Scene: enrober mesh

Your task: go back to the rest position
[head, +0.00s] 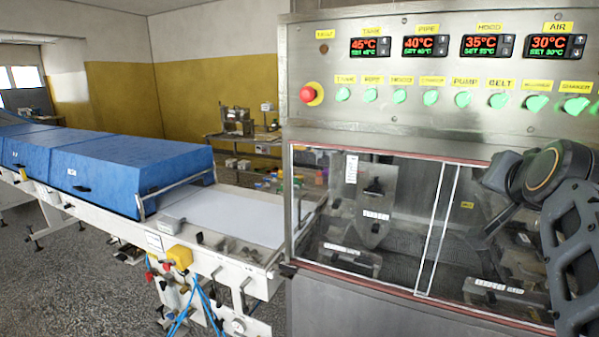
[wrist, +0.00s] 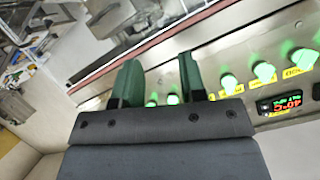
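My gripper (wrist: 158,76) shows in the wrist view with its two green fingers apart and nothing held between them. It is in front of the enrober's control panel (wrist: 225,100); I cannot tell how far off. In the head view my arm comes in at the right, in front of the enrober's glass window (head: 385,210), and its fingers cannot be made out there. The control panel (head: 425,85) has a row of green lit knobs (head: 431,97), a red emergency button (head: 308,94) and temperature displays (head: 428,46) reading 45, 40, 35 and 30 °C.
A white conveyor (head: 235,214) with blue covers (head: 130,165) runs off to the left of the enrober. A table with metal equipment (head: 237,122) stands by the yellow wall (head: 215,90). The floor (head: 60,270) at the lower left is largely clear.

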